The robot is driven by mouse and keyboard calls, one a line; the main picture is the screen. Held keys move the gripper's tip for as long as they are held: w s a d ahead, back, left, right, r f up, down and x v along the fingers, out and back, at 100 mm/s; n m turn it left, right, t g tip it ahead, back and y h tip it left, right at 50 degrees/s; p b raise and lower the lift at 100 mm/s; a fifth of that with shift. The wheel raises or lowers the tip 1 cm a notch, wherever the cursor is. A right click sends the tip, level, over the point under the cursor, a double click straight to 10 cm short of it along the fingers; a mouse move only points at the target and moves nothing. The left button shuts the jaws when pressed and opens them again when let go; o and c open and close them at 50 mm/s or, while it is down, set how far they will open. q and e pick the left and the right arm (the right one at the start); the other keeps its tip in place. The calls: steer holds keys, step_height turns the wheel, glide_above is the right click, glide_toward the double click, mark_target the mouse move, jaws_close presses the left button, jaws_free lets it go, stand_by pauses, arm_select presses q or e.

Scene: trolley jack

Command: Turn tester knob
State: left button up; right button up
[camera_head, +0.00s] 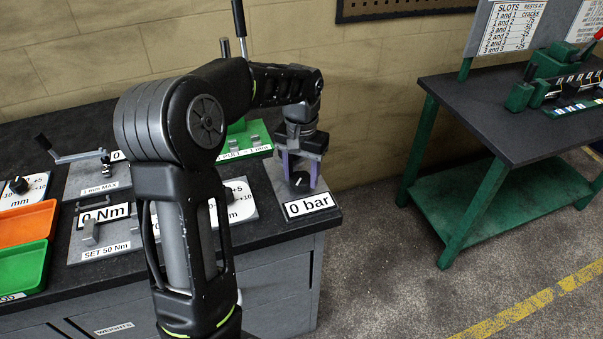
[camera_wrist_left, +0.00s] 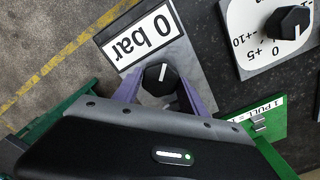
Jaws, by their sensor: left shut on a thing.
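The tester is a grey plate with a "0 bar" label (camera_head: 309,205) at the right end of the bench. Its black knob (camera_head: 300,181) has a white pointer line and sits between the purple fingers of my left gripper (camera_head: 299,178). In the left wrist view the knob (camera_wrist_left: 160,79) shows between the two purple fingers (camera_wrist_left: 160,92), and the "0 bar" label (camera_wrist_left: 142,38) lies beyond it. My left gripper points down and is shut on the knob. My right gripper is in neither view.
A dial plate with a black knob (camera_wrist_left: 287,22) and -10 to +10 marks is beside the tester. Left on the bench are a "0 Nm" plate (camera_head: 104,213), an orange tray (camera_head: 28,222) and a green tray (camera_head: 24,266). A green-legged table (camera_head: 510,120) stands apart at right.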

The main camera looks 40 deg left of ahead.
mark_target(302, 177)
arm_select(q)
steer(key=o, duration=1.4)
steer(key=shift+c, duration=0.2)
steer(key=shift+r+b, duration=0.4)
steer(key=shift+r, duration=3.5)
